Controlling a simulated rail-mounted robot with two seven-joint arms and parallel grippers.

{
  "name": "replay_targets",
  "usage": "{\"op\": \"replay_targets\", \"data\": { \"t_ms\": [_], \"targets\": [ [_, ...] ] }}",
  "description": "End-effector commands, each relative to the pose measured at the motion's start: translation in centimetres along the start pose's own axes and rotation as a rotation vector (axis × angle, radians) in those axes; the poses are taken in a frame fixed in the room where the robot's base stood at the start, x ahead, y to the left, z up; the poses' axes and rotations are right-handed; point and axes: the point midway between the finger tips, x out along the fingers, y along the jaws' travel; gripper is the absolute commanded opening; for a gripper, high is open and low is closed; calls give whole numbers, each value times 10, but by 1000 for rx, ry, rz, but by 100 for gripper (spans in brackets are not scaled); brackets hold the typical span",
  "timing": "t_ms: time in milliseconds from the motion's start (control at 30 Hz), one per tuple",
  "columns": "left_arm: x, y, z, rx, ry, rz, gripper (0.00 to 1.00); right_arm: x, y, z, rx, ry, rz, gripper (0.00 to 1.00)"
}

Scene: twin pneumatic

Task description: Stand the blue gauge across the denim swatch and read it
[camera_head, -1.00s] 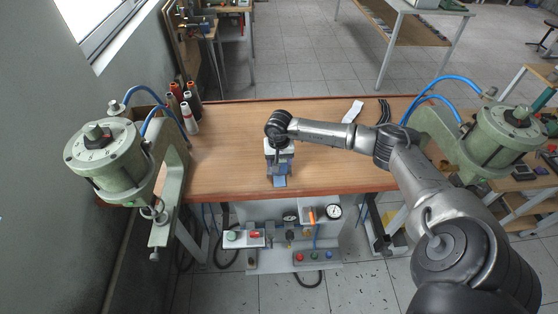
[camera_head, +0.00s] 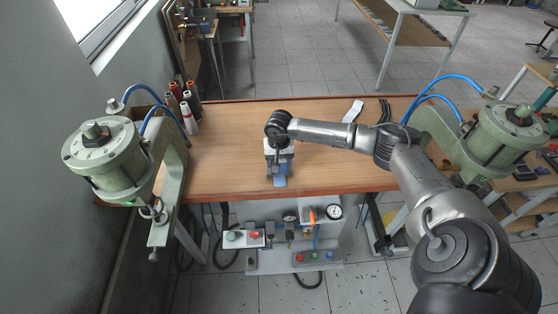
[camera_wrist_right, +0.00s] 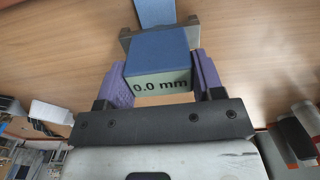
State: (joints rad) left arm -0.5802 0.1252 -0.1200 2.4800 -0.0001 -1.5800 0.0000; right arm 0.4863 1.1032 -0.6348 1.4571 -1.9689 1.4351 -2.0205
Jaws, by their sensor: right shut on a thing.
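The blue gauge (camera_wrist_right: 158,56) is a box with a readout of "0.0 mm" and a grey bar at its far side. My right gripper (camera_wrist_right: 160,85) is shut on it, with purple pads on both sides. In the head view, the gripper (camera_head: 279,160) points down near the table's front edge and hides most of the gauge. The denim swatch (camera_head: 280,182), a flat blue strip, shows just in front of the gripper. In the right wrist view it (camera_wrist_right: 155,12) runs up to the grey bar. I cannot tell whether the gauge touches it. My left gripper is out of view.
Green pneumatic presses stand at left (camera_head: 105,150) and right (camera_head: 505,135). Thread spools (camera_head: 188,105) stand at the table's back left. A white strip (camera_head: 353,111) and dark strips (camera_head: 384,111) lie at the back right. The wooden tabletop (camera_head: 225,160) is clear left of the gripper.

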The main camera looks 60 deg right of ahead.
Motion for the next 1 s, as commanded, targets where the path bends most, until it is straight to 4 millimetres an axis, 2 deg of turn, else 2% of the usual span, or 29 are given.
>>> {"op": "replay_targets", "data": {
  "t_ms": [567,600,900,1000],
  "targets": [
    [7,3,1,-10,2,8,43,6,0,0,0,1,-1,13],
    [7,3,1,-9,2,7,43,6,0,0,0,1,-1,62],
    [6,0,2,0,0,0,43,6,0,0,0,1,0,91],
    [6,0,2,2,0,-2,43,6,0,0,0,0,0,91]
  ]
}}
